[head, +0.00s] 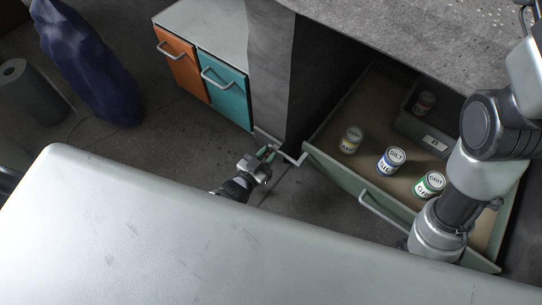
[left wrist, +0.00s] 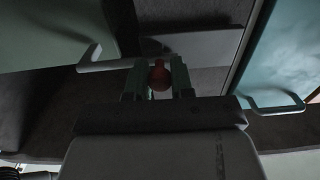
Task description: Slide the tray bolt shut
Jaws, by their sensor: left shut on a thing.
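My left gripper (head: 268,154) is low in front of the cabinet's grey upright, just left of the open tray's corner. In the left wrist view its two green fingers (left wrist: 157,80) are shut on a round red knob (left wrist: 160,75). A pale metal bar (head: 291,156) runs beside the fingers towards the tray (head: 335,180). I cannot tell how the knob joins the bolt, as the fingers and shadow hide it. The tray is pulled out, with a pale green front and a handle (head: 378,210). My right arm hangs over its right end; its gripper is out of sight.
Inside the tray stand a yellow-labelled tin (head: 351,140), a blue-labelled tin (head: 391,161), a green-labelled tin (head: 430,184) and a dark box (head: 424,132). Orange (head: 179,62) and teal (head: 222,88) fronts with handles are at left. A dark blue sack (head: 88,65) stands far left.

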